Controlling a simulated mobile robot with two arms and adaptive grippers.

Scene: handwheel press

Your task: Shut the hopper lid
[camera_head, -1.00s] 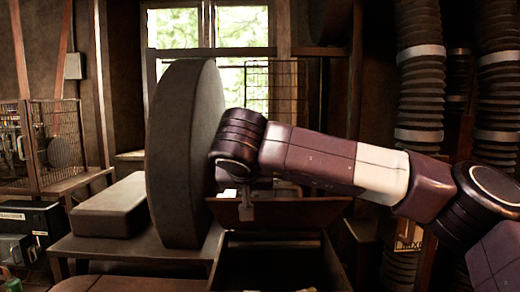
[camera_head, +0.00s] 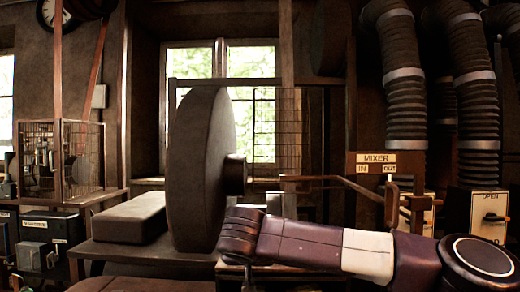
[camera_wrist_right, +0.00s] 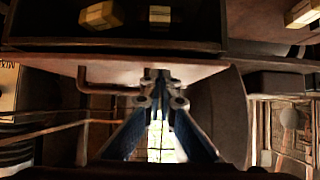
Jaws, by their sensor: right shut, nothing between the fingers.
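The hopper lid (camera_wrist_right: 60,64) shows in my right wrist view as a brown panel at the edge of the dark open hopper (camera_wrist_right: 210,35). Yellowish blocks lie inside the hopper. My right gripper (camera_wrist_right: 160,80) is shut and empty, with its fingertips over the panel; I cannot tell whether they touch it. In the head view, a brown lid edge (camera_head: 230,268) shows low in the middle. My right arm hides most of the lid and hopper there, and the right gripper itself is mostly hidden behind the wrist. My left gripper is not in view.
A big dark wheel (camera_head: 195,170) stands left of my right wrist, with a grey block (camera_head: 130,217) beside it. A bent rod (camera_head: 345,182) and a MIXER sign (camera_head: 376,158) are behind my arm. Ribbed hoses (camera_head: 405,100) hang at the right. A mesh cage (camera_head: 82,158) stands left.

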